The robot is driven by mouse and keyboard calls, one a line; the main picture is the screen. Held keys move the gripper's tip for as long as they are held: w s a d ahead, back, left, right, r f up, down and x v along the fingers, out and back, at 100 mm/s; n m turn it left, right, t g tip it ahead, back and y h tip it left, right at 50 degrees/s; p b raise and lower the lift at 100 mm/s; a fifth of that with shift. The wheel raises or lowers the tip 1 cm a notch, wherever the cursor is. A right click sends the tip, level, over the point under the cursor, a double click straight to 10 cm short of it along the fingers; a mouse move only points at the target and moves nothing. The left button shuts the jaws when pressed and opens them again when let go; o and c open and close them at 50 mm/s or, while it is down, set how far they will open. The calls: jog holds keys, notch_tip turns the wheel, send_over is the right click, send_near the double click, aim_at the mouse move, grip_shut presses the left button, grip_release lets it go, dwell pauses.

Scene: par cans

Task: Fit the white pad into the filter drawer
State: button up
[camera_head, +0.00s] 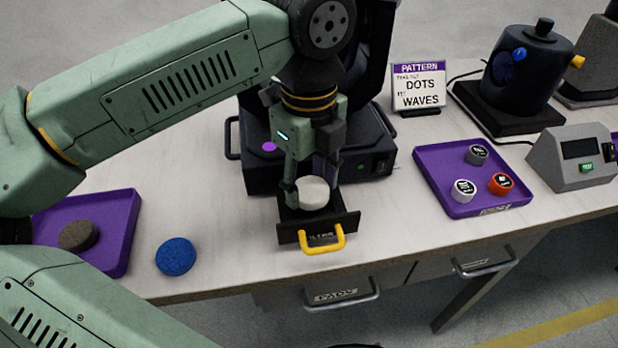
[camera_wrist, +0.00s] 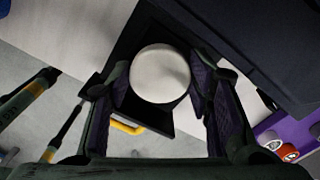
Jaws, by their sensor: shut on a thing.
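The white pad (camera_head: 312,193) is a round disc at the open filter drawer (camera_head: 290,236), a dark drawer with a yellow handle that sticks out from the front of the black machine. My gripper (camera_head: 314,186) is over the drawer with its fingers on either side of the pad, shut on it. The wrist view shows the pad (camera_wrist: 160,73) between the two fingers (camera_wrist: 158,88), over the dark drawer with its yellow handle (camera_wrist: 127,127). I cannot tell whether the pad rests on the drawer's floor or is held just above it.
A blue pad (camera_head: 176,256) lies on the table left of the drawer. A grey-brown pad (camera_head: 78,235) lies in a purple tray (camera_head: 122,222). Another purple tray (camera_head: 432,165) with three small caps is at right. A sign (camera_head: 418,86) reads "PATTERN", with "DOTS" and "WAVES".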

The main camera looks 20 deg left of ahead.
jog(key=shift+f+b, duration=0.65)
jog(key=shift+b, duration=0.05)
jog(key=o, duration=0.8)
jog(key=shift+o, duration=0.2)
jog(key=shift+r, duration=0.15)
